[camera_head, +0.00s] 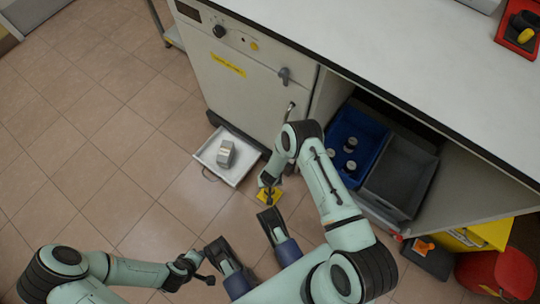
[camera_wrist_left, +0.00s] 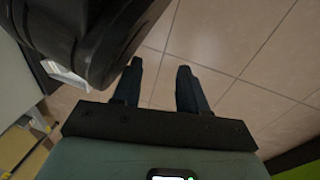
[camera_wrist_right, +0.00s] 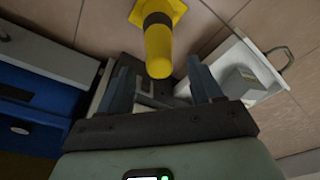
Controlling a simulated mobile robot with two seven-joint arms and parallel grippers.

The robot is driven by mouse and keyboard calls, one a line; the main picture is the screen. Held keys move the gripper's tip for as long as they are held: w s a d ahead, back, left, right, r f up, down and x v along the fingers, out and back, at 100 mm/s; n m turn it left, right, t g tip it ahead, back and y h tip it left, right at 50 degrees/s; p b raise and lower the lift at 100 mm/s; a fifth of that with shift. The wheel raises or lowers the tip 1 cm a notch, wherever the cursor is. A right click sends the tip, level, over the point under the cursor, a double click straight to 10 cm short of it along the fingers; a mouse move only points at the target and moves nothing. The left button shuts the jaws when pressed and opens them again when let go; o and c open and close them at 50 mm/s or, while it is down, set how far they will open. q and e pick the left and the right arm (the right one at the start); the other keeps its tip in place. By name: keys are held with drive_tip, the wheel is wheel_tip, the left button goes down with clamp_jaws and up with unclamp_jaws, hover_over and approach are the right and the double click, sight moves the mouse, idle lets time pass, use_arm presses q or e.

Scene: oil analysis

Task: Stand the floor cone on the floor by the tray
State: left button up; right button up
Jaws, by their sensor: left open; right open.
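The yellow floor cone (camera_wrist_right: 158,48) has a black band and a square base. In the right wrist view it appears upright on the tiles, seen from above. In the head view only part of the cone (camera_head: 269,196) shows below my right gripper (camera_head: 268,183). My right gripper (camera_wrist_right: 162,80) is open, with the cone's top just beyond and between its fingertips, apparently not held. The white tray (camera_head: 237,176) lies on the floor up-left of the cone; it also shows in the right wrist view (camera_wrist_right: 222,48). My left gripper (camera_head: 203,268) is open and empty above bare tiles.
A grey block (camera_head: 226,154) sits in the tray. A white cabinet (camera_head: 245,85) stands behind it. Blue (camera_head: 340,125) and grey (camera_head: 400,175) crates sit under the worktop (camera_head: 400,50). A yellow box (camera_head: 490,233) and red container (camera_head: 500,275) stand at right. Floor at left is clear.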

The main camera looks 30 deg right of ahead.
drive_tip(key=r, duration=0.2)
drive_tip(key=r+p, duration=0.1)
drive_tip(key=r, duration=0.3)
drive_tip(key=shift+s+a+r+p, duration=0.15)
drive_tip(key=shift+s+p, duration=0.25)
use_arm(q)
drive_tip(key=shift+t, duration=0.6)
drive_tip(key=w+r, duration=0.1)
drive_tip(key=w+d+r, duration=0.1)
drive_tip(key=r, duration=0.3)
drive_tip(key=shift+w+d+p, duration=0.2)
drive_tip(key=shift+w+p, duration=0.2)
use_arm(e)
drive_tip(key=s+a+r+t+y, duration=0.1)
drive_tip(key=s+a+r+y, duration=0.1)
drive_tip(key=s+r, duration=0.8)
drive_tip(key=shift+s+r+y, duration=0.35)
drive_tip(key=shift+r+y, duration=0.15)
drive_tip(key=shift+r, duration=0.25)
drive_tip(key=shift+a, duration=0.1)
